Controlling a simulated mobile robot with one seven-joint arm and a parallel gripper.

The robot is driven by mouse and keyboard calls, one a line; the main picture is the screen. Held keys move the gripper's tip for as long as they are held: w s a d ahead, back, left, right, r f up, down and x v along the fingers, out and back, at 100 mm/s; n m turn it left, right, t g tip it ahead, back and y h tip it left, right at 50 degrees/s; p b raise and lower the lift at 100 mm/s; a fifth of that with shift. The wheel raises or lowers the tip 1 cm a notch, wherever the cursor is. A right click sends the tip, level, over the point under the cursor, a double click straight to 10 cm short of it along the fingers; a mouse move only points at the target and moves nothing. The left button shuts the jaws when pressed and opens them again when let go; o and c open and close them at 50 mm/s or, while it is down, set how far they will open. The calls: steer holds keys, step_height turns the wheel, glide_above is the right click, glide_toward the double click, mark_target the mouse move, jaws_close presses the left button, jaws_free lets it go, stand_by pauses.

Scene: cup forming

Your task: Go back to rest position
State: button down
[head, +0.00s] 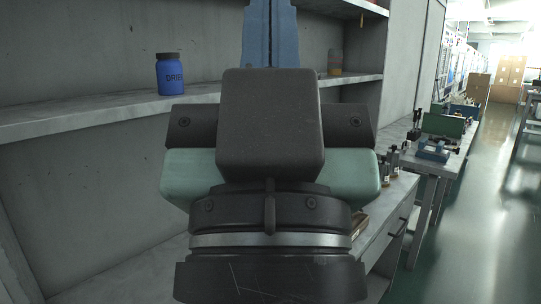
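A large dark mechanism with pale green sides (178,178) fills the middle of the head view, and I take it to be part of my own arm. It has a black block (270,125) in front and dark rings with a silver band below. Above and behind the block, a blue metal piece (270,35) runs up out of the frame; I cannot tell whether it belongs to my gripper. No fingertips can be made out, and no held object shows.
A blue jar (170,74) stands on the grey shelf (85,112) at left, with a small container (335,62) farther right. A bench (388,212) lies partly hidden behind the mechanism. Another bench with a green and blue device (436,140) is at right. The green aisle floor (485,220) is clear.

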step_height(320, 180, up, 16)
steer(key=p, duration=1.3)
steer(key=shift+p, duration=0.35)
